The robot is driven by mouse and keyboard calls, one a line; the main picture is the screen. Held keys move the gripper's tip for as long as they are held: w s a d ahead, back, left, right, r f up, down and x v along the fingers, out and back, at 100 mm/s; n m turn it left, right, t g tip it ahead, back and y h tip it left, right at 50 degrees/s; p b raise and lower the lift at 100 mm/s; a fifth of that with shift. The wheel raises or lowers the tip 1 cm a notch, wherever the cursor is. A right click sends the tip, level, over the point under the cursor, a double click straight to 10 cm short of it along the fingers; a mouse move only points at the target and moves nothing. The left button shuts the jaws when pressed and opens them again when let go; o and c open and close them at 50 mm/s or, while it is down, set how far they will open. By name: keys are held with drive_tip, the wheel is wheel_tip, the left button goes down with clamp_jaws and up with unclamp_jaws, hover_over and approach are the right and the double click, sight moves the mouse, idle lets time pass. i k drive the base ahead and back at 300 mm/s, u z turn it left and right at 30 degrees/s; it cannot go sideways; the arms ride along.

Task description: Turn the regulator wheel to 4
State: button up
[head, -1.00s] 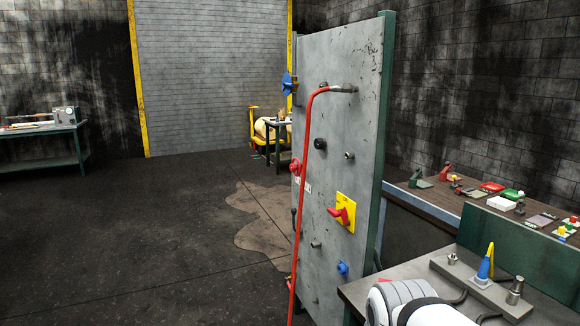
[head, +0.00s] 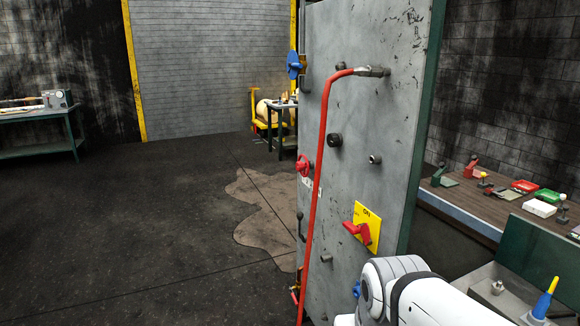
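A grey upright panel (head: 350,110) carries several controls and is seen at a slant. A blue wheel-like handle (head: 295,65) is at its upper left edge, seen nearly side-on. A red wheel-like handle (head: 304,166) sits lower on the same edge, beside a small white label. A round black knob (head: 334,140) is on the panel face. I cannot tell which of these is the regulator wheel, and no number 4 is readable. My white arm shows at the lower right, in front of the panel's lower part. My gripper is not in view.
A red hose (head: 318,190) runs down the panel front. A red switch handle (head: 358,232) sits on a yellow plate (head: 367,228). Benches with tools (head: 520,213) stand to the right, and a green bench (head: 40,133) at far left. The floor left of the panel is open.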

sight(300, 166)
drive_tip(key=u, duration=0.35)
drive_tip(key=k, duration=1.25)
drive_tip(key=u, duration=0.9)
drive_tip(key=i, duration=2.9)
drive_tip(key=z, duration=1.35)
drive_tip(key=i, duration=0.75)
drive_tip(key=z, duration=0.45)
drive_tip(key=k, duration=0.85)
drive_tip(key=z, duration=0.15)
